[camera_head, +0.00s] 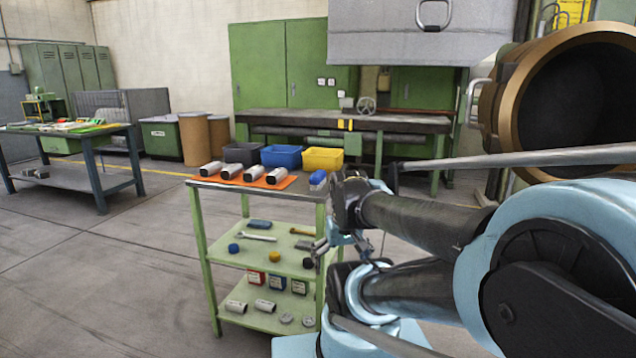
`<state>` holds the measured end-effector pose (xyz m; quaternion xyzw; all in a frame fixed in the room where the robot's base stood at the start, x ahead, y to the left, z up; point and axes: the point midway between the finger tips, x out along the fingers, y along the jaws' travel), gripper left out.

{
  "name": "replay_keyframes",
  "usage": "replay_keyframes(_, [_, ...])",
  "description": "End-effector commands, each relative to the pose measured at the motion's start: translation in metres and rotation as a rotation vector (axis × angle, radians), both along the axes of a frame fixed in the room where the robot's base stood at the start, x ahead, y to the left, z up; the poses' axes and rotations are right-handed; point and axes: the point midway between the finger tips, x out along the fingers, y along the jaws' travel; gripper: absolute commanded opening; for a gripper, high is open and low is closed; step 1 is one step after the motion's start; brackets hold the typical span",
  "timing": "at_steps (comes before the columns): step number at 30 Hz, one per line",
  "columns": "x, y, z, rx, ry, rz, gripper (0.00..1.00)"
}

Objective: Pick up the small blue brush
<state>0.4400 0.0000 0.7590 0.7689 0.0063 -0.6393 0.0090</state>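A small blue item with a pale lower edge (318,179), which looks like the small blue brush, lies at the right end of the top of the green cart (240,191). My gripper (336,246) hangs at the cart's right side, lower than the cart top and just right of and below the blue item. Its fingers are small and overlap the cart's shelf and post in the picture, so their opening is unclear. I see nothing clearly held. My arm comes in from the right and hides the area behind it.
Several silver cylinders (254,173) lie on an orange mat; black, blue (281,157) and yellow (323,160) bins stand behind. Lower shelves hold a wrench (255,237), boxes and small parts. A workbench (75,135) stands left. The floor left of the cart is clear.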

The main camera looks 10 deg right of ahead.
Motion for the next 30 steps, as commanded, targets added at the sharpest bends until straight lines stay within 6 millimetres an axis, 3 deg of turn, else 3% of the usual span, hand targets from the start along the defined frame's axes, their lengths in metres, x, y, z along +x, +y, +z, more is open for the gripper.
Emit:
replay_keyframes(4, [-0.005, 0.0, 0.011, 0.002, -0.01, 0.014, 1.0])
replay_keyframes(8, [0.013, 0.002, 0.035, 0.01, -0.003, 0.077, 1.0])
replay_keyframes(18, [0.094, 0.002, 0.133, 0.052, -0.001, 0.372, 1.0])
replay_keyframes(30, [0.206, -0.017, 0.226, 0.102, -0.059, 0.729, 1.0])
